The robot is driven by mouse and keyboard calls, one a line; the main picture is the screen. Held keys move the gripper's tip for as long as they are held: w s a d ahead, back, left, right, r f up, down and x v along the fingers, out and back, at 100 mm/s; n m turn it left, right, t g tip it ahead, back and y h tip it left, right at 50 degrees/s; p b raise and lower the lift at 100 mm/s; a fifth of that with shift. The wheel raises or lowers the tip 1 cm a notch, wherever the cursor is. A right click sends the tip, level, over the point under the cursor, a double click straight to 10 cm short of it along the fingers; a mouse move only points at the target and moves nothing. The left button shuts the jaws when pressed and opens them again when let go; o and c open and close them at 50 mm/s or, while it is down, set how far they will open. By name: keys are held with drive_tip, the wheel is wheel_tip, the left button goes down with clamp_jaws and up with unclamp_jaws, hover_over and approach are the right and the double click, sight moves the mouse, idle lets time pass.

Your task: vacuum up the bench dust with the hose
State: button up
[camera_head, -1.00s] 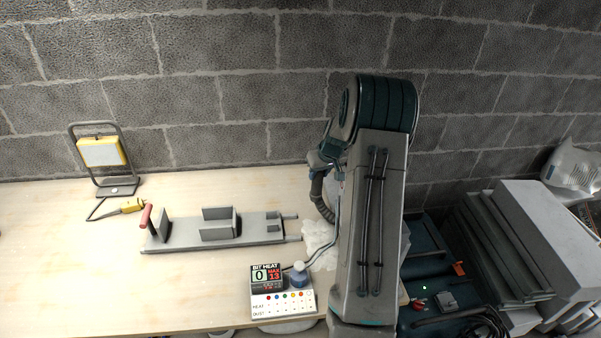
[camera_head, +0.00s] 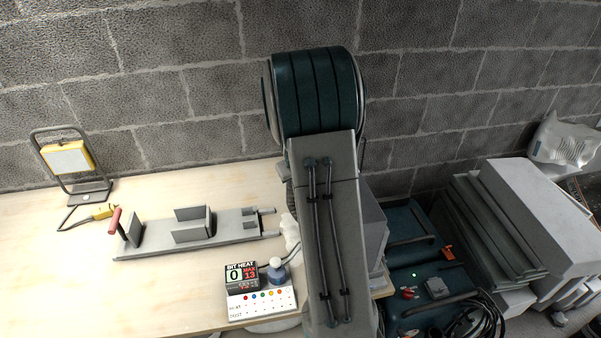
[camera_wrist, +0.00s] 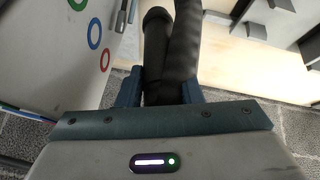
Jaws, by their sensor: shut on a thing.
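In the wrist view my gripper (camera_wrist: 160,92) is shut on the dark hose (camera_wrist: 182,42), whose ribbed length runs up between the fingers. The hose's far end is out of that view. In the head view my arm covers the gripper and most of the hose. A pale patch that looks like the bench dust (camera_head: 291,233) shows on the bench (camera_head: 160,292) just left of my arm; the rest of it is hidden behind the arm. The teal vacuum-like machine (camera_head: 425,283) stands right of the bench with a green light lit.
A grey clamp jig (camera_head: 190,236) with a red handle lies mid-bench. A "BIT HEAT" display (camera_head: 242,275) and a white board with coloured dots (camera_head: 262,303) are at the front edge. A work lamp (camera_head: 70,160) stands back left. Grey boxes (camera_head: 530,215) fill the right.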

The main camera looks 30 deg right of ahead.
wheel_tip(320, 180, down, 7)
drive_tip(key=s+b, duration=0.2)
drive_tip(key=b, duration=0.4)
drive_tip(key=shift+a+t+h, duration=0.2)
drive_tip(key=shift+t+h, duration=0.1)
drive_tip(key=shift+h, duration=0.1)
idle(0.6)
drive_tip(key=shift+w+a+p, duration=0.2)
drive_tip(key=shift+a+p, duration=0.4)
drive_tip(key=shift+a, duration=0.25)
drive_tip(key=shift+w+a+p, duration=0.25)
drive_tip(key=shift+a+p, duration=0.4)
drive_tip(key=shift+a, duration=0.2)
drive_tip(key=shift+w+a+p, duration=0.2)
drive_tip(key=shift+a+p, duration=0.4)
drive_tip(key=shift+a, duration=0.25)
wheel_tip(320, 180, up, 6)
drive_tip(key=p, duration=0.5)
